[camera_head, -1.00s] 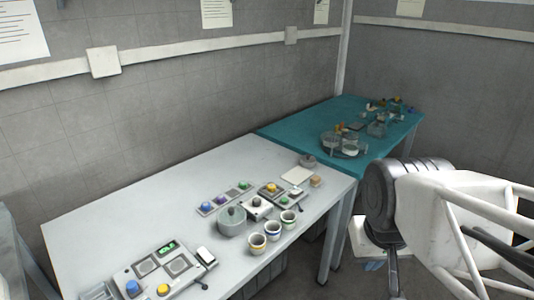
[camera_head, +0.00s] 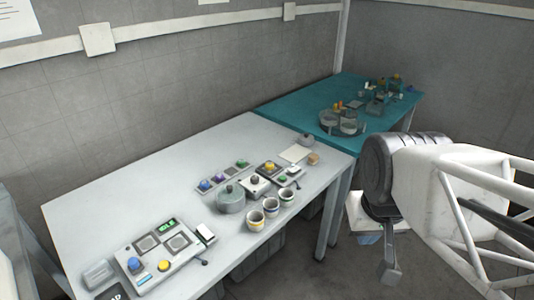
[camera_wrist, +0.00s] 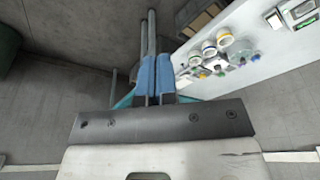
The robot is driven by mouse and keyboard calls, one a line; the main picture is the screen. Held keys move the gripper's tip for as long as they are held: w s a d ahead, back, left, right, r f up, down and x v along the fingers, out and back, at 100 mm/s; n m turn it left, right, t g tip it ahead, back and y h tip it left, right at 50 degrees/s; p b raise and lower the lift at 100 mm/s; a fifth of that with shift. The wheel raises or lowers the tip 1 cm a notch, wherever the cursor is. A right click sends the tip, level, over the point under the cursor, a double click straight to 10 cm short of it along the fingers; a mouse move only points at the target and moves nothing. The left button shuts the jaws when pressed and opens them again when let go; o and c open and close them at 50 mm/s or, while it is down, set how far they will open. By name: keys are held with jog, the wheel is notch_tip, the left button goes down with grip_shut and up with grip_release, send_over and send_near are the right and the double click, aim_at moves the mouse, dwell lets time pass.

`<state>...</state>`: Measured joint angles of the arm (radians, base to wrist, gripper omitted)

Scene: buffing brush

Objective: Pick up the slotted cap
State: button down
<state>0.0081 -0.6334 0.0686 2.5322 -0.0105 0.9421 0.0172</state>
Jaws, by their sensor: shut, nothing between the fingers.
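I cannot tell which of the small things on the white table (camera_head: 110,205) is the slotted cap; no slot is clear at this size. A grey round lidded pot (camera_head: 231,199) stands mid-table, and a small grey domed piece (camera_head: 307,140) sits at the far right corner. My gripper (camera_wrist: 154,78) is shut and empty, its blue fingers together in the wrist view. In the head view my gripper (camera_head: 368,238) is partly hidden behind my arm, off the table's right edge and apart from everything on it.
Three cups with coloured rims (camera_head: 270,207) stand near the front edge. A panel with blue and yellow buttons (camera_head: 158,254) lies front left. Small button boxes (camera_head: 225,178) and a pale pad (camera_head: 295,153) lie farther back. A teal table (camera_head: 290,108) with glassware adjoins behind.

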jog(key=c, duration=1.8)
grip_release()
jog(key=o, duration=1.2)
